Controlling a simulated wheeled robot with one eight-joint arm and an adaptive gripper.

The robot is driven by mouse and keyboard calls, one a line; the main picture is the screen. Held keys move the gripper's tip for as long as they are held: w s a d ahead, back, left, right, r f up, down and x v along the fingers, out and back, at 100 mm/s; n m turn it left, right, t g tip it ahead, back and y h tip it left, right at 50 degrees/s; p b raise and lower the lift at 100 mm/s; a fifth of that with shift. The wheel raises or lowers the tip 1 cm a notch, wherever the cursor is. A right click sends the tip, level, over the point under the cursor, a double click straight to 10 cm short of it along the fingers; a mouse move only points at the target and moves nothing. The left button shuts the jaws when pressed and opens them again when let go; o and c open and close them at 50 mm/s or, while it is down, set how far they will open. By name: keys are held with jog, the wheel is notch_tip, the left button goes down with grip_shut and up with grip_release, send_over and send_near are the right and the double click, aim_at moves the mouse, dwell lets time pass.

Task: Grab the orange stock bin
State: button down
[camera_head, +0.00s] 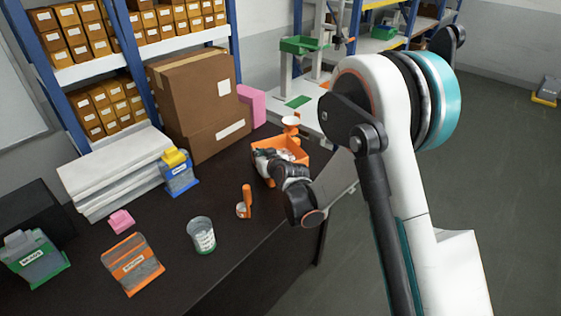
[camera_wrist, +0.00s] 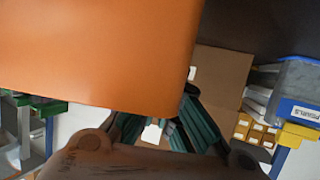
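The orange stock bin (camera_head: 294,143) stands at the far right end of the dark table, with pale contents inside. Its orange wall (camera_wrist: 95,50) fills the upper left of the wrist view, very close to the camera. My gripper (camera_head: 262,162) is at the bin's near left side in the head view, overlapping it. In the wrist view my dark teal fingers (camera_wrist: 168,125) are spread apart at the base, and their tips run behind the orange wall. I cannot tell whether they press on the bin.
A small orange-handled item (camera_head: 246,200), a clear cup (camera_head: 202,236) and a blue bin (camera_head: 179,176) stand on the table (camera_head: 232,269). Large cardboard boxes (camera_head: 195,97) and a pink block (camera_head: 253,104) are behind. Free floor lies to the right.

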jog(key=shift+r, duration=0.15)
notch_tip(320, 180, up, 20)
jog(key=p, duration=0.7)
jog(key=shift+f, duration=0.2)
dwell(0.6)
